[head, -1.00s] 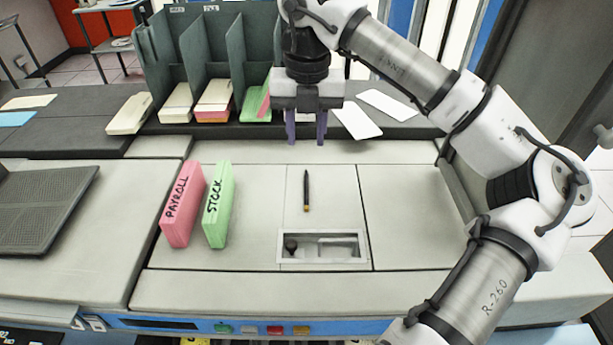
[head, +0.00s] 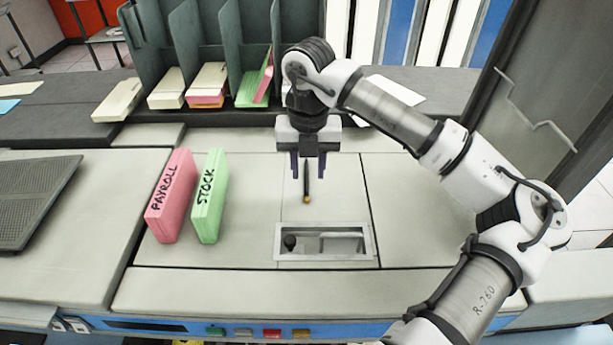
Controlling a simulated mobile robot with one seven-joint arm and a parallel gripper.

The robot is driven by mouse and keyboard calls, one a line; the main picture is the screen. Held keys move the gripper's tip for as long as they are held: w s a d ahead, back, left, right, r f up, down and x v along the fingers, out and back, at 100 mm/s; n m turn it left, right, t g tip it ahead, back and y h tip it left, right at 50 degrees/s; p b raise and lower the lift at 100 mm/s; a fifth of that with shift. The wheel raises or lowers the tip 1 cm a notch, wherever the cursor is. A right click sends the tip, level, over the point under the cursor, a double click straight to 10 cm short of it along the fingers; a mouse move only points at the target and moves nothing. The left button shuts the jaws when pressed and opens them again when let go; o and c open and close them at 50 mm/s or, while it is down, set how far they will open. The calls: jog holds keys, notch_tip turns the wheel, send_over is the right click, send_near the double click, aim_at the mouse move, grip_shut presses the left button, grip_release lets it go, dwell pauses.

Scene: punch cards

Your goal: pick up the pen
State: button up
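The pen (head: 307,184) is thin and black with a tan end toward me. It lies on the pale machine top, behind the recessed window, and points away from me. My gripper (head: 308,172) points down over the pen's far part, with its two purple fingers apart, one to each side of the pen in the picture. The gripper hides the pen's far end. I cannot tell how high the fingertips are above the surface.
A pink PAYROLL deck (head: 172,196) and a green STOCK deck (head: 210,196) stand to the left. A framed recess (head: 324,257) with a dark knob lies nearer me. A grey card rack (head: 200,45) stands behind. The panel right of the pen is clear.

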aim_at(306, 191)
jog(key=shift+a+f+p, duration=0.15)
jog(key=shift+f+p, duration=0.8)
jog(key=shift+f, duration=1.55)
jog(key=shift+c, duration=0.2)
grip_shut()
